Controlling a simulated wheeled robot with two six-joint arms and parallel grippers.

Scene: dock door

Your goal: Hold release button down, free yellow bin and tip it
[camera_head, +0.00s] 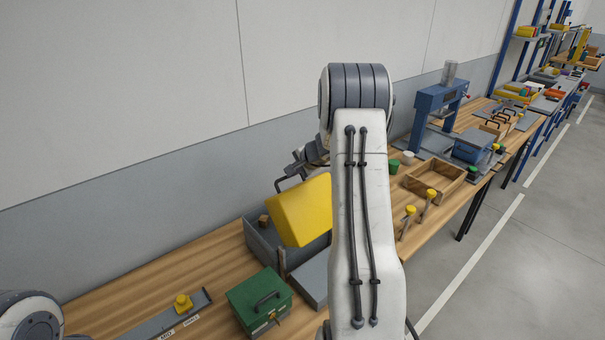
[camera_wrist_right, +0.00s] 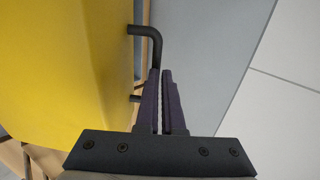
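The yellow bin (camera_head: 303,210) is tilted above a grey open-topped box (camera_head: 262,243) on the bench; part of it is behind my right arm. It fills the left of the right wrist view (camera_wrist_right: 60,70), with a black handle (camera_wrist_right: 153,42) on its side. My right gripper (camera_wrist_right: 160,75) has its fingers close together at this handle and appears shut on it. In the head view, the right gripper is mostly hidden near the handle. A small brown block (camera_head: 263,220) shows in the grey box. My left gripper is out of view. I cannot identify the release button with certainty.
A grey rail with a yellow knob (camera_head: 183,303) and labels lies at the front left. Right of my arm are yellow-topped pegs (camera_head: 409,213), a wooden tray (camera_head: 434,180) and a blue press (camera_head: 428,110).

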